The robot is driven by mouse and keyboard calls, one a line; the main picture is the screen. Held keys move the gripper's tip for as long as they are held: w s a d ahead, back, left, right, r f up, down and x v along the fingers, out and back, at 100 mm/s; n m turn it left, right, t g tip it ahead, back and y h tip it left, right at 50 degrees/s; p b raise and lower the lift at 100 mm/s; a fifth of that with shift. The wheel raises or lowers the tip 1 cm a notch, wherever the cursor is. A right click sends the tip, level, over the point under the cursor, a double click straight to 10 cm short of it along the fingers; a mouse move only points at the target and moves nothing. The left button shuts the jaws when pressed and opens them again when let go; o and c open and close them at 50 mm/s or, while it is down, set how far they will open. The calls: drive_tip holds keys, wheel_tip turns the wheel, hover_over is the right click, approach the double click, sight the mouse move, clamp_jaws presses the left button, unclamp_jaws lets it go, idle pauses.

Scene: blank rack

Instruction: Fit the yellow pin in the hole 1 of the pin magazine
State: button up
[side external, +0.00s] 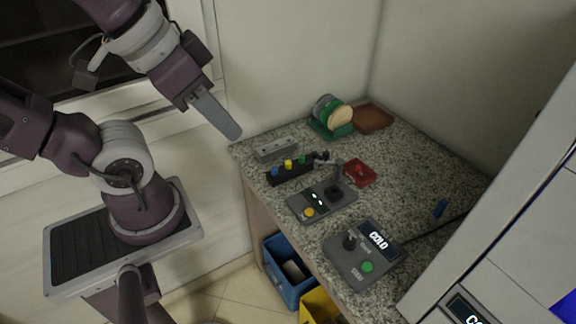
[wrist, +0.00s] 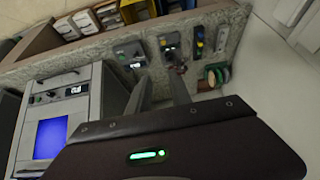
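The yellow pin (side external: 288,164) stands upright in a black rack (side external: 283,176) between a blue pin (side external: 275,171) and a green pin (side external: 302,159). A grey block with small dark holes (side external: 276,149), which looks like the pin magazine, lies just behind the rack near the counter's back left edge. Its hole numbers are too small to read. My gripper (side external: 234,135) is raised to the left of the counter, apart from the rack and block. In the wrist view my gripper's fingers (wrist: 161,80) are spread with nothing between them. The black rack (wrist: 199,42) shows beyond them.
A grey box with a yellow button (side external: 321,202) and a COLD control box (side external: 364,254) stand in front. A red block (side external: 358,173), a green spool holder (side external: 331,119) and a brown tray (side external: 374,118) are nearby. Blue (side external: 290,278) and yellow (side external: 318,306) bins are below.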

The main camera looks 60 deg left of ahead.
drive_tip(key=o, duration=0.3)
